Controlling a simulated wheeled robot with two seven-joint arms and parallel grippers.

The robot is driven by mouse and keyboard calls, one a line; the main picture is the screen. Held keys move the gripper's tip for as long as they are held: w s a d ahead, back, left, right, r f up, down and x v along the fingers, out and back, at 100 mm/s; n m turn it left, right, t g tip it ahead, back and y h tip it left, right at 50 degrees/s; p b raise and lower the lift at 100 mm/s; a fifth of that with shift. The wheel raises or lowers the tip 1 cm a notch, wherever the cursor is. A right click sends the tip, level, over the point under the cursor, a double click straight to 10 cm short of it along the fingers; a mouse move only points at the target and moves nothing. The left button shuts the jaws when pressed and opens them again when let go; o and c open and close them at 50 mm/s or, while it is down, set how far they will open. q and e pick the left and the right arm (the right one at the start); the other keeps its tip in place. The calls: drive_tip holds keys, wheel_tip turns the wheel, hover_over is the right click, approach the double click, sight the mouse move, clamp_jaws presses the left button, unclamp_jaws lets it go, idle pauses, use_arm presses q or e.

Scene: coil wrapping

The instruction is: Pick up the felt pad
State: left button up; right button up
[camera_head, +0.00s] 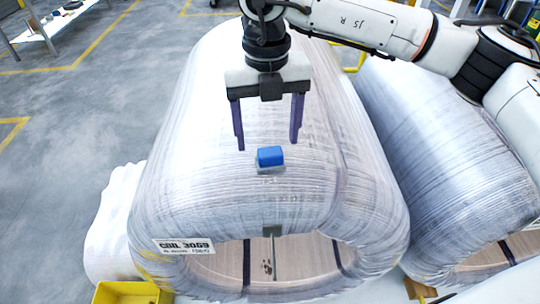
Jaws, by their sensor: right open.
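A small blue block, which looks like the felt pad (270,156), sits on top of the large wrapped coil (200,150), on a small greyish patch. My right gripper (268,140) comes in from the upper right and points down. Its two purple fingers are spread wide and empty. In the picture the pad shows between and just below the fingertips, and I cannot tell the height of the tips above the coil. My left gripper is not in view.
A second wrapped coil (430,140) lies at the right. A yellow bin (125,293) stands at the lower left beside white wrapping material (112,225). A white shelf table (55,22) is at the upper left. The grey floor at the left is mostly clear.

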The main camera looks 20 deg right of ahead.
sight(270, 151)
drive_tip(key=f, duration=0.3)
drive_tip(key=f+p, duration=0.1)
drive_tip(key=shift+s+d+f, duration=0.2)
drive_tip(key=shift+d+f, duration=0.05)
drive_tip(key=shift+f, duration=0.3)
drive_tip(key=shift+c, duration=0.5)
drive_tip(key=c, duration=1)
